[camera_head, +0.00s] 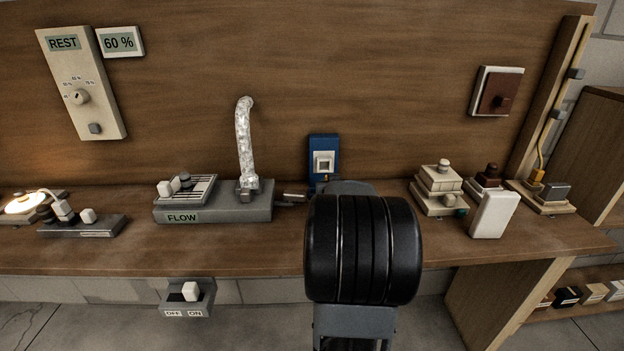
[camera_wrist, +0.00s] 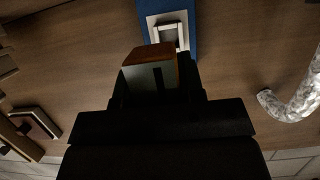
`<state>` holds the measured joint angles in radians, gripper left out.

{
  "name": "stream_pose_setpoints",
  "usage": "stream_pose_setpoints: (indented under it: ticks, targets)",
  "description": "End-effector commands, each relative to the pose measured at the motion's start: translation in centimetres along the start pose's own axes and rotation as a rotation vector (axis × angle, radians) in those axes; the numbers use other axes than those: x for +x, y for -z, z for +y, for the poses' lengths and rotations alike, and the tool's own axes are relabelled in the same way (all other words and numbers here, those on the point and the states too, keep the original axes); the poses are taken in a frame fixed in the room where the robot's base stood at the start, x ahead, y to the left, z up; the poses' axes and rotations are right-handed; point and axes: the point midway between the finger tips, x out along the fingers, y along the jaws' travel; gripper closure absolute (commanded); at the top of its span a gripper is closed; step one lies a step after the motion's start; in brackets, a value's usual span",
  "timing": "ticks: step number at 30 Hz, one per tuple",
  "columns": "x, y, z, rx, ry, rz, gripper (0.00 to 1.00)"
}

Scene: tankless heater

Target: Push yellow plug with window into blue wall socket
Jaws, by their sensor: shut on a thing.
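The blue wall socket (camera_head: 323,145) is fixed to the wooden back wall, with a pale square opening frame. It also shows at the top of the wrist view (camera_wrist: 182,10). My gripper (camera_wrist: 155,90) is shut on a block-like plug (camera_wrist: 147,78). The plug has an orange-brown side and a pale grey-green face with a dark slot; I take it as the yellow plug with window. In the wrist view the plug overlaps the lower edge of the socket frame. I cannot tell whether they touch. In the head view my arm hides the plug and the gripper's fingertips.
A grey FLOW unit (camera_head: 215,213) with a silver hose (camera_head: 244,140) stands left of the socket. A cream stacked block (camera_head: 440,190) and a white slab (camera_head: 494,214) stand on the right of the wooden counter (camera_head: 255,249). The wall around the socket is clear.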

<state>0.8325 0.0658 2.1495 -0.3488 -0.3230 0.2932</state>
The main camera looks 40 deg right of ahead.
Motion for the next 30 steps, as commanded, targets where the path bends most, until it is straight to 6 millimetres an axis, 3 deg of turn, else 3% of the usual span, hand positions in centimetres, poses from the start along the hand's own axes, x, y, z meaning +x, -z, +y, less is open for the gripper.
stream_pose_setpoints:
  ticks: [18, 30]
  targets:
    - [0.0, -0.2, -1.2, -0.006, 0.02, 0.004, 1.0]
    - [3.1, 1.0, -1.0, -0.004, 0.016, 0.003, 1.0]
